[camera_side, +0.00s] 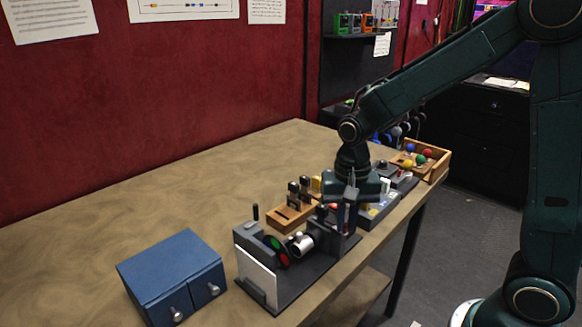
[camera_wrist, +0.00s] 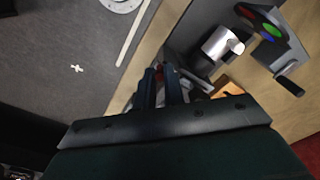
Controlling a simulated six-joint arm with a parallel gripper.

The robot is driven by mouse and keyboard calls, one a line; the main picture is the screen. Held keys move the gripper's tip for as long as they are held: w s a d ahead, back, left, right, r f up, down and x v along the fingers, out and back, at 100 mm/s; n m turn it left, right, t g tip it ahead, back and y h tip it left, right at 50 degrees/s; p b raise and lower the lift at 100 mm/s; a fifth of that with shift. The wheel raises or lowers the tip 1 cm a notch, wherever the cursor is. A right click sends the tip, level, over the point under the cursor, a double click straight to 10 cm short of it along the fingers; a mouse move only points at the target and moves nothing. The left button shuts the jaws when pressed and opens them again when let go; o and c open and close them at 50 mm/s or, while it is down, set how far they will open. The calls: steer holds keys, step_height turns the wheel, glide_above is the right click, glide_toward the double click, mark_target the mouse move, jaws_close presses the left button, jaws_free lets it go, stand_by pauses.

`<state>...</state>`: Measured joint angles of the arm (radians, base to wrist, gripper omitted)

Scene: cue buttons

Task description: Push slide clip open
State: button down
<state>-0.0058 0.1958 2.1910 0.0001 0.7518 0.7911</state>
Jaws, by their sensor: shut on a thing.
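A dark grey optical device (camera_side: 290,290) stands near the table's front edge, with a white panel (camera_side: 256,276) at its left end, a colour filter wheel (camera_side: 277,252) and a silver cylinder (camera_side: 300,243). The wheel (camera_wrist: 268,27) and cylinder (camera_wrist: 222,44) also show in the wrist view. My gripper (camera_side: 346,218) points down at the device's right end, and its fingers (camera_wrist: 162,78) are close together around a small part there. This part looks like the slide clip, but the fingers mostly hide it, so its position cannot be told.
A blue drawer box (camera_side: 172,270) stands left of the device. A wooden holder with dark pegs (camera_side: 290,214) is behind it. A wooden tray of coloured balls (camera_side: 420,158) sits at the far right end. The table's left and back are clear.

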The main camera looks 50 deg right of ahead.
mark_target(347, 225)
steer(key=shift+s, duration=0.2)
steer(key=c, duration=1.5)
jaws_free()
steer(key=shift+r, duration=0.1)
steer(key=shift+r, duration=0.6)
step_height(347, 225, up, 12)
steer(key=shift+r, duration=0.2)
